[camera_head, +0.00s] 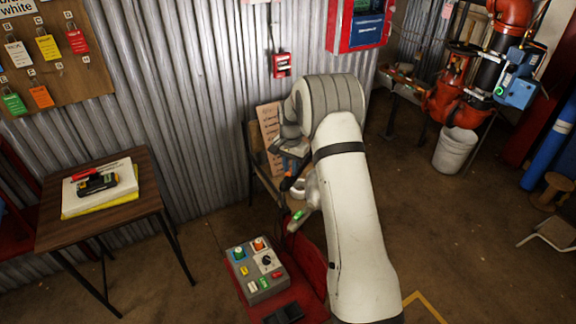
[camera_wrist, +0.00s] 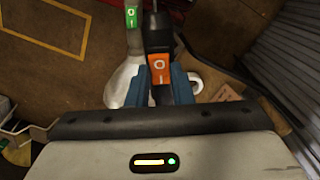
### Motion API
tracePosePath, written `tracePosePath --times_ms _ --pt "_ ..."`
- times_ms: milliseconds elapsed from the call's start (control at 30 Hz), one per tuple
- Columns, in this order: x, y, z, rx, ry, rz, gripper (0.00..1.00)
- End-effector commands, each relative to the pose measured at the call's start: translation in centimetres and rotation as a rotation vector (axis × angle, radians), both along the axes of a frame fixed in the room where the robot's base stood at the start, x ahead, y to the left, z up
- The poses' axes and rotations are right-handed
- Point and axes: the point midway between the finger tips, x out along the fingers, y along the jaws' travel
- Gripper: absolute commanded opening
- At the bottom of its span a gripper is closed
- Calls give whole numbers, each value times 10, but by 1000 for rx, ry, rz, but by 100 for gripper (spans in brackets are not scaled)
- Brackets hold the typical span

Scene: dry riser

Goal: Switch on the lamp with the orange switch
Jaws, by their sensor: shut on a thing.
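The orange switch (camera_wrist: 159,70) is a rocker marked O and I, set in a narrow black body (camera_wrist: 158,35). In the wrist view, the blue fingers of my gripper (camera_wrist: 160,78) stand on either side of this body, shut on it, with the orange rocker showing between them. A pale lamp-like piece with a green switch (camera_wrist: 131,17) lies just left of it, and this green switch also shows in the head view (camera_head: 299,214). In the head view, my arm hides most of the gripper and the orange switch. I cannot tell whether the lamp is lit.
A control box (camera_head: 258,270) with coloured buttons stands in front, left of my arm. A small wooden table (camera_head: 110,215) stands at left by the corrugated wall (camera_head: 190,110). Red pipework (camera_head: 455,95) and a white bucket (camera_head: 455,148) are at right. Floor between is clear.

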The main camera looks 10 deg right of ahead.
Motion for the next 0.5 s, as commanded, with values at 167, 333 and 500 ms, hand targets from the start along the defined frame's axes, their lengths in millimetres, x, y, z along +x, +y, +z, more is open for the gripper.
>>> tracePosePath --times_ms 167,333,500 --pt "-2 -2 -2 -2 5 -2 23" --pt "-1 -1 -1 -2 3 -2 37" --pt "-1 -1 -1 -1 1 -1 42"
